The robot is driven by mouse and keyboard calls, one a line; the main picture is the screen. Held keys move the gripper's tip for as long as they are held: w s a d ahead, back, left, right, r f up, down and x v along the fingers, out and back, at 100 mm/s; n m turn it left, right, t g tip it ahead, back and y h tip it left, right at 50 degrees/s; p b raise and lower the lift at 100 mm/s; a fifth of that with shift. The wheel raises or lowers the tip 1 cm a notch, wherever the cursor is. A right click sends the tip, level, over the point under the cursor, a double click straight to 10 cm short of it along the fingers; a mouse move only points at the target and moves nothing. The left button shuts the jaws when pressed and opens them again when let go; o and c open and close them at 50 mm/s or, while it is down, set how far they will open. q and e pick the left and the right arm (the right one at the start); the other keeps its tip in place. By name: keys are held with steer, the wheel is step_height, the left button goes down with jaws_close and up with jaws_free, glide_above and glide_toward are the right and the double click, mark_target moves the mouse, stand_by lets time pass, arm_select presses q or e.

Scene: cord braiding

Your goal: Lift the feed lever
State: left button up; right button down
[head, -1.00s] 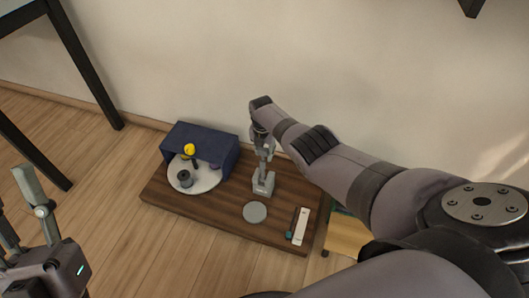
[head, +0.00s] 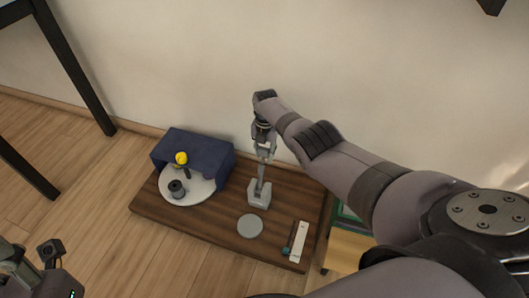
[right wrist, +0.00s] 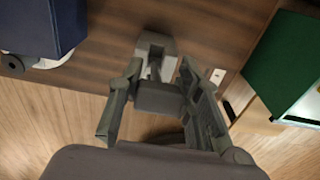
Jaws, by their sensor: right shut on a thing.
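The feed lever is a grey arm (head: 262,171) rising steeply from a small grey block-like base (head: 258,196) on the brown wooden board. My right gripper (head: 265,150) is above the base, its fingers around the lever's upper end. In the right wrist view, the fingers (right wrist: 159,95) are closed on a dark grey block that is the lever's end, with the pale base (right wrist: 156,43) beyond it. My left gripper (head: 22,262) shows only partly at the lower left corner, away from the board; its fingertips are not clear.
The brown board (head: 225,225) also carries a blue housing (head: 205,150), a white turntable (head: 198,190) with a dark spool (head: 177,189) and yellow knob (head: 181,158), a grey disc (head: 250,225) and a white strip (head: 299,242). A green-topped box stands right. The wall is close behind.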

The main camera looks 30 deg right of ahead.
steer(key=shift+d+f, duration=0.1)
steer(key=c, duration=1.1)
jaws_free()
steer(key=r, duration=1.2)
steer(key=shift+w+d, duration=0.15)
steer(key=shift+w, duration=0.05)
